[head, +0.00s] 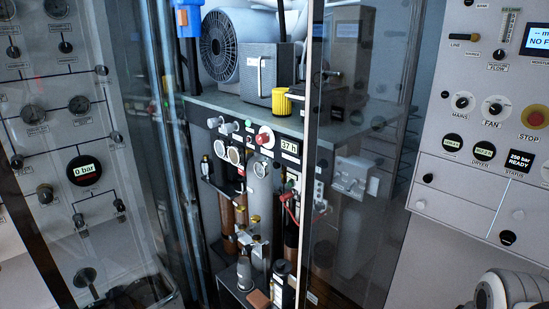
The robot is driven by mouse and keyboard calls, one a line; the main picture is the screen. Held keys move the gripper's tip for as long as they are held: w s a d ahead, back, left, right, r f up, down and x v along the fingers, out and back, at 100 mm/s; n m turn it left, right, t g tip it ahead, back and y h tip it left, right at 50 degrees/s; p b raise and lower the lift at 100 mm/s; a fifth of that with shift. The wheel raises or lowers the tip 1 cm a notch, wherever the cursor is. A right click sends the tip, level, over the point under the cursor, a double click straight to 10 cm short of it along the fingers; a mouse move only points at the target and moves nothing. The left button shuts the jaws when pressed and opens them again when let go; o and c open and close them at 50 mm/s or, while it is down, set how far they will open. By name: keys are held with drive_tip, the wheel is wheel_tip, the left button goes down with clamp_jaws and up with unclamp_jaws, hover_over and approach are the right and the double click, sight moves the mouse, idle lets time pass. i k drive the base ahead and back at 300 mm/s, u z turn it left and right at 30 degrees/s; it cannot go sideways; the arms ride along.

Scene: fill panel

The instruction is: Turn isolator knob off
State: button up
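No label reading "isolator" is legible in the head view. The control panel (440,170) on the right carries a small dark knob marked MAINS (462,102) and another marked FAN (495,108), each on a pale round plate. I cannot tell their exact settings. A red STOP button (535,118) on a yellow ring is to their right. A status display (519,162) below reads "250 bar READY". A grey-white rounded part at the bottom right corner looks like part of my arm. My gripper fingers are not visible.
A clear enclosure with a vertical frame post (312,120) stands in the middle, holding a compressor (225,45), a yellow cap (281,104) and several gauges and cylinders. A left panel (60,130) has gauges and a "0 bar" display (84,170). Space before the right panel looks clear.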

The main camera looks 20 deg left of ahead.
sight(262, 138)
drive_tip(key=z, duration=0.05)
drive_tip(key=k, duration=0.9)
drive_tip(key=u, duration=0.9)
drive_tip(key=i, duration=0.95)
